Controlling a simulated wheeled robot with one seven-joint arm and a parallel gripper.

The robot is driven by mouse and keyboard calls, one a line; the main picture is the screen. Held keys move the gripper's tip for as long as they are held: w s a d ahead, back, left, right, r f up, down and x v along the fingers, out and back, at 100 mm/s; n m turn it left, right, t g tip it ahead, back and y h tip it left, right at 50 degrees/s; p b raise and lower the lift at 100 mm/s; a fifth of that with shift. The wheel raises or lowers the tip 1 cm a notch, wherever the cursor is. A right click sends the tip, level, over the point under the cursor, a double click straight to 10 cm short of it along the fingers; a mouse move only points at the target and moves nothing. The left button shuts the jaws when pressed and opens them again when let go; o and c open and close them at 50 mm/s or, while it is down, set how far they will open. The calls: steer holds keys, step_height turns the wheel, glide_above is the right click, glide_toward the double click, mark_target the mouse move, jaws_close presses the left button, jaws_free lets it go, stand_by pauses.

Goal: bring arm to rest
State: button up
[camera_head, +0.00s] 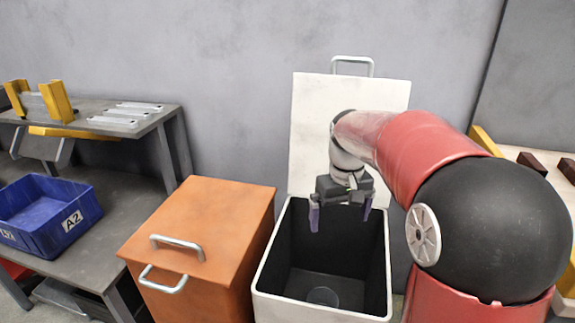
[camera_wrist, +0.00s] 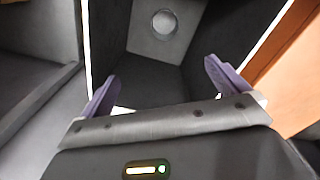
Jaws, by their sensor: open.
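My gripper (camera_head: 340,212) is open and empty. It hangs from my red and black arm over the opening of a white bin (camera_head: 262,285) with a dark inside. The bin's white lid (camera_head: 345,120) stands raised behind it. In the wrist view, the two purple fingers of my gripper (camera_wrist: 160,88) are spread wide apart with nothing between them. Beyond them is the dark inside of the bin (camera_wrist: 160,65), with a round grey thing (camera_wrist: 164,22) on its floor. That round thing also shows in the head view (camera_head: 322,296).
An orange box (camera_head: 205,230) with a closed lid and metal handles stands left of the white bin. Further left, a grey bench holds a blue crate (camera_head: 60,232) marked A2, and its upper shelf holds flat metal pieces (camera_head: 125,115). A shelf with dark blocks (camera_head: 530,160) is at right.

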steer(key=s+r+m+t, duration=0.1)
steer(key=s+t, duration=0.4)
steer(key=s, duration=1.6)
steer(key=shift+s+r+m+t, duration=0.25)
steer(key=shift+r+m+t, duration=0.1)
steer(key=shift+m, duration=0.35)
steer(key=shift+s+f, duration=0.15)
steer(key=shift+s, duration=0.05)
steer(key=shift+c, duration=0.3)
